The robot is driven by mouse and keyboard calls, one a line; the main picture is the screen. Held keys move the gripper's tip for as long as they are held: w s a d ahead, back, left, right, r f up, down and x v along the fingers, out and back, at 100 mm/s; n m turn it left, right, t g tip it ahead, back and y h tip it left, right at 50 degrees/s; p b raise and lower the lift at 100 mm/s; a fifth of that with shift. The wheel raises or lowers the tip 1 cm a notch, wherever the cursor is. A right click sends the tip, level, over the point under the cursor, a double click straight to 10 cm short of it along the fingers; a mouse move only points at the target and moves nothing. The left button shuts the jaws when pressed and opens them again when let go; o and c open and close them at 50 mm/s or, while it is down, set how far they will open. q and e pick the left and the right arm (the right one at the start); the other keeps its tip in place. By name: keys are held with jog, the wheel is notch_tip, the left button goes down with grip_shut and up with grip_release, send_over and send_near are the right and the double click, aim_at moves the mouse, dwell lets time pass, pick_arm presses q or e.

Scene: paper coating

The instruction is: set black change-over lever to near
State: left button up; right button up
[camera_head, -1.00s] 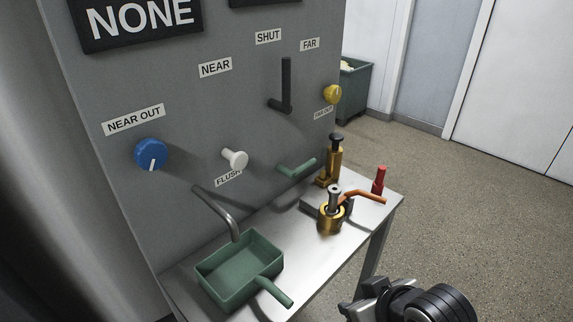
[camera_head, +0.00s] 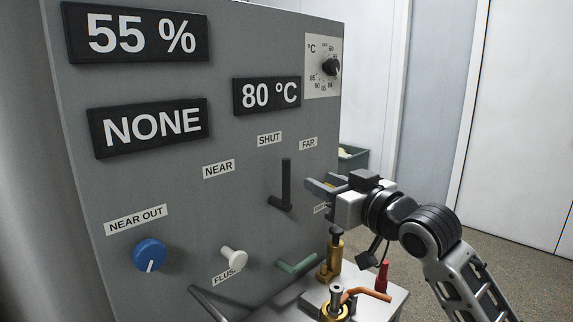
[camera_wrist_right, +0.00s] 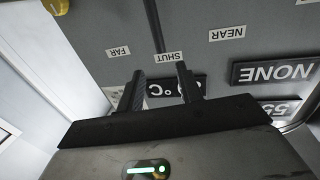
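The black change-over lever (camera_head: 286,182) stands upright on the grey panel, its tip just below and right of the SHUT label (camera_head: 269,139). The NEAR label (camera_head: 219,169) is to its left and the FAR label (camera_head: 309,143) to its right. My right gripper (camera_head: 314,187) is to the right of the lever, with its fingers pointing at it, open and apparently apart from it. In the right wrist view the two fingers (camera_wrist_right: 160,90) are spread with nothing seen between them; a dark bar above them looks like the lever (camera_wrist_right: 153,25). My left gripper is not in view.
A blue knob (camera_head: 149,255), a white FLUSH knob (camera_head: 233,257) and a green handle (camera_head: 297,265) are lower on the panel. A brass tamper-like piece (camera_head: 331,262) and a red-topped item (camera_head: 382,276) stand on the shelf below my right arm. Displays (camera_head: 153,127) sit above.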

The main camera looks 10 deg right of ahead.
aim_at(289, 166)
jog(key=p+x, duration=0.2)
jog(key=x, duration=1)
jog(key=shift+w+a, duration=0.15)
jog(key=shift+w, duration=0.15)
grip_shut()
